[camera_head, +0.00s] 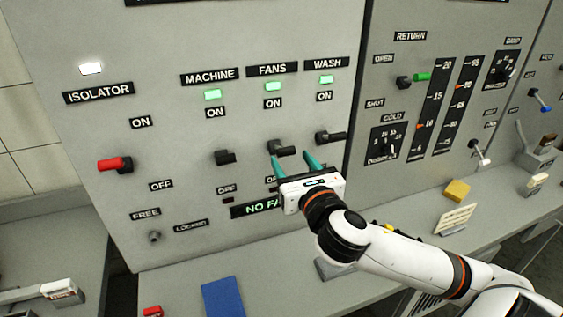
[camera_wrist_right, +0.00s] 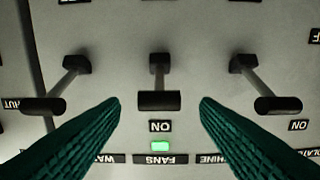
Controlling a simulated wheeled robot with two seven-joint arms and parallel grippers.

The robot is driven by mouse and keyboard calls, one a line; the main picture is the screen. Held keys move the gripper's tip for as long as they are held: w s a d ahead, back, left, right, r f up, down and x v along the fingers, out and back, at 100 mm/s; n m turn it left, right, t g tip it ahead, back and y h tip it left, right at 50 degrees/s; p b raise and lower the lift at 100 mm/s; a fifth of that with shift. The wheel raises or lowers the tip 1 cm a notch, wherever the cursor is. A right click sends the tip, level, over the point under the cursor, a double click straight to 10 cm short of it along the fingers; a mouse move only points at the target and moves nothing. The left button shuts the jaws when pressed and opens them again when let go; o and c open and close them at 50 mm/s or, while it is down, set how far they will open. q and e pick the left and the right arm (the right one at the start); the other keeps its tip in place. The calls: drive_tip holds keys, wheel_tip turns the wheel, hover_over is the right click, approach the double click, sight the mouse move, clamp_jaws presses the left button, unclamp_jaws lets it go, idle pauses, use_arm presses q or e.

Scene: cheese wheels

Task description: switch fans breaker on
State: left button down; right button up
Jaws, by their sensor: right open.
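The fans breaker lever (camera_head: 287,151) is a dark handle on the grey panel, below the FANS label (camera_head: 272,69) and its ON plate. The green fans light (camera_head: 273,86) is lit. In the right wrist view, which is upside down, the fans handle (camera_wrist_right: 159,101) stands out centred ahead of the gap between the teal fingers. My right gripper (camera_head: 294,160) is open and empty, at the fans lever, with its fingers apart. I see no clear contact. The gripper partly hides the lower labels. My left gripper is not in view.
The machine lever (camera_head: 226,157) and wash lever (camera_head: 332,137) flank the fans lever closely, in similar poses, with green lights lit. A red isolator handle (camera_head: 115,164) is at the left. A partly hidden display reading "NO FA" (camera_head: 252,208) lies below. A blue item (camera_head: 223,298) lies on the counter.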

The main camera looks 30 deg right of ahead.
sight(288, 155)
drive_tip(key=b+x, duration=0.3)
drive_tip(key=b, duration=0.2)
drive_tip(key=shift+w+d+f, duration=0.15)
drive_tip(key=shift+w, duration=0.05)
drive_tip(key=shift+r+p+x, duration=0.2)
drive_tip(key=shift+p+x, duration=0.25)
drive_tip(key=shift+x, duration=0.65)
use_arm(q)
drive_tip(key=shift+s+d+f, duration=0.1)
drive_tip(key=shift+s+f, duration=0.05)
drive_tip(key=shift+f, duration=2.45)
use_arm(e)
drive_tip(key=shift+w, duration=0.45)
clamp_jaws()
drive_tip(key=r+g+p, duration=0.1)
drive_tip(key=p, duration=0.4)
drive_tip(key=shift+w+r+y+p, duration=0.15)
drive_tip(key=shift+w+y+p, duration=0.05)
drive_tip(key=shift+y+p, duration=0.15)
drive_tip(key=shift+d+p, duration=0.1)
drive_tip(key=shift+p, duration=0.2)
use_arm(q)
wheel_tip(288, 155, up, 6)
use_arm(e)
drive_tip(key=shift+f, duration=0.35)
